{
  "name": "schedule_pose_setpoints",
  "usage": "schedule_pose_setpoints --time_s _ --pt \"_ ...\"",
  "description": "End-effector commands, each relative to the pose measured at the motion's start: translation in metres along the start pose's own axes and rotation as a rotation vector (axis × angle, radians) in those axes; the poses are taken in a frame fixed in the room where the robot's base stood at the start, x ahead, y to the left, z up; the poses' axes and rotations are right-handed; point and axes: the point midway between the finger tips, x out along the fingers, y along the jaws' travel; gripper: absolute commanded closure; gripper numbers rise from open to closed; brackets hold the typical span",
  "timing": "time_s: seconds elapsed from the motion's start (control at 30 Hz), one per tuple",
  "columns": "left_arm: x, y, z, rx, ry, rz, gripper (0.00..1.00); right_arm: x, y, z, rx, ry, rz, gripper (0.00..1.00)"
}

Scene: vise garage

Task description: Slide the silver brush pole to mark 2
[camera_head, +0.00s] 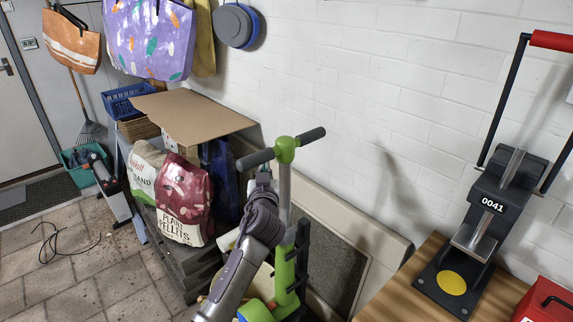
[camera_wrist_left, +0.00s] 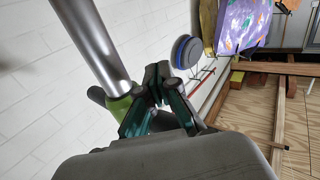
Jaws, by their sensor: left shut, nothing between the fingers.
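A silver pole (camera_head: 285,192) stands upright near the wall. A green hub with dark T-handle grips tops it, and a green lower tube (camera_head: 285,270) holds its base. I cannot tell for sure that it is the brush pole; no mark 2 is readable. My left gripper (camera_head: 263,176) is beside the pole, to its left and just under the handle. A silver pole (camera_wrist_left: 95,45) with a green part also shows at the upper left of the left wrist view, next to the gripper (camera_wrist_left: 160,78). The gripper is shut and empty. My right gripper is out of view.
A wooden bench (camera_head: 395,290) at right carries a dark lever press (camera_head: 485,215) labelled 0041 and a red box (camera_head: 545,302). Bags (camera_head: 183,200) and a cardboard sheet (camera_head: 190,115) on a rack crowd the left. Tiled floor (camera_head: 95,275) is mostly clear.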

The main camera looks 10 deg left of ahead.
Motion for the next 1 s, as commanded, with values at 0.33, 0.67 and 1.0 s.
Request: schedule_pose_setpoints --time_s 0.33,0.67,1.0 --pt "0.000 0.000 0.000 0.000 0.000 0.000 1.00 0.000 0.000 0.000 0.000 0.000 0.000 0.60" --pt "0.000 0.000 -0.006 0.000 0.000 0.000 1.00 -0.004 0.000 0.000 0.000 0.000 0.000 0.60" --pt "0.000 0.000 -0.016 0.000 0.000 -0.001 1.00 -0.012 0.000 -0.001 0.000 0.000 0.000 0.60"
